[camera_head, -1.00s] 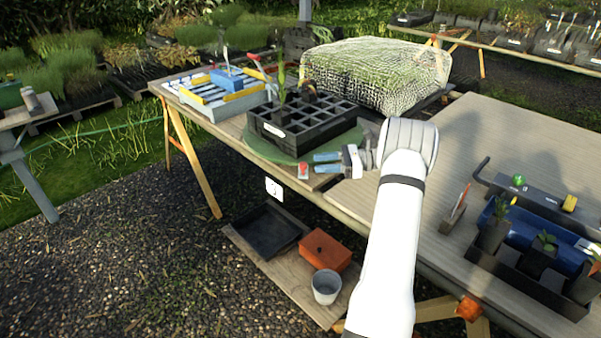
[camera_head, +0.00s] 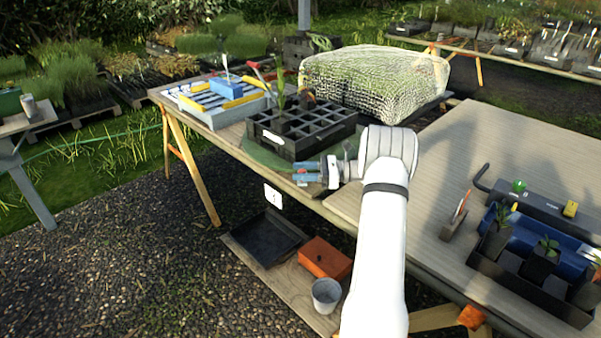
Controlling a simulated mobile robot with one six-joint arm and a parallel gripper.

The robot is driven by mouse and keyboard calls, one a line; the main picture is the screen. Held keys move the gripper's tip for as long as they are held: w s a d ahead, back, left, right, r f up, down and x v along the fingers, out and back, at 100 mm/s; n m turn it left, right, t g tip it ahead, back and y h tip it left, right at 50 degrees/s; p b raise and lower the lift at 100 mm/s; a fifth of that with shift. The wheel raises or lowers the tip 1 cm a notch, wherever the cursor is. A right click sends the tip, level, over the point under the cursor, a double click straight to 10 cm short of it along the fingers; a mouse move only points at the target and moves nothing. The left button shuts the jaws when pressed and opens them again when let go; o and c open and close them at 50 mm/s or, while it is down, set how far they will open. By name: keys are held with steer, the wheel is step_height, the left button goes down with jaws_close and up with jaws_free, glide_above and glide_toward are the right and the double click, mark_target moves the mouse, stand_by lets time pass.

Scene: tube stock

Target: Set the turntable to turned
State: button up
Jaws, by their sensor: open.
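The turntable (camera_head: 258,154) is a round green disc on the wooden bench. A black cell tray (camera_head: 290,150) with a few seedlings stands on it and hides most of its top. My gripper (camera_head: 298,173) comes from the right at the disc's front right edge. Its two blue-tipped fingers are apart with nothing clearly held between them. I cannot tell whether a finger touches the disc or the tray. The red and white piece seen earlier at the disc's front edge is now hidden or hard to make out behind the fingers.
A yellow and blue crate (camera_head: 212,108) stands left of the tray. A net-covered mound (camera_head: 375,78) is behind it. A black crate with pots (camera_head: 535,285) stands at right. An orange box (camera_head: 325,257) and grey bucket (camera_head: 326,295) sit below. The bench's middle right is clear.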

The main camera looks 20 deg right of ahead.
steer(key=shift+c, duration=0.3)
jaws_close()
steer(key=shift+f, duration=0.1)
